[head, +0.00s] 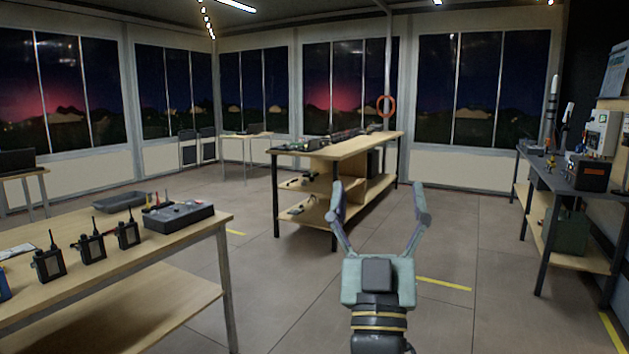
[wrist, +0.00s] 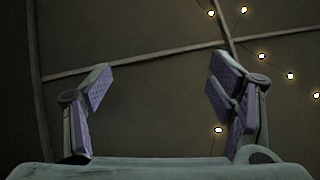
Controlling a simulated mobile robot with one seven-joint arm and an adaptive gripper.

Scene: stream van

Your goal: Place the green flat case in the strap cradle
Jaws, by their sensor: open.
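My gripper (head: 378,205) is raised in the middle of the head view, its two fingers spread wide with nothing between them. The open, empty fingers also show in the wrist view (wrist: 160,90), which faces the ceiling. I cannot make out a green flat case for certain. A dark green box (head: 567,232) stands on the lower shelf of the right bench, but it looks bulky rather than flat. I cannot pick out a strap cradle. Small items on the middle bench (head: 350,146) are too small to tell. My gripper touches none of these.
A wooden table (head: 190,232) at the left front holds several black radios (head: 92,246), a dark box (head: 179,216) and a grey tray (head: 119,201). The dark right bench (head: 540,176) carries equipment. Tiled floor (head: 470,225) is open between the middle and right benches.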

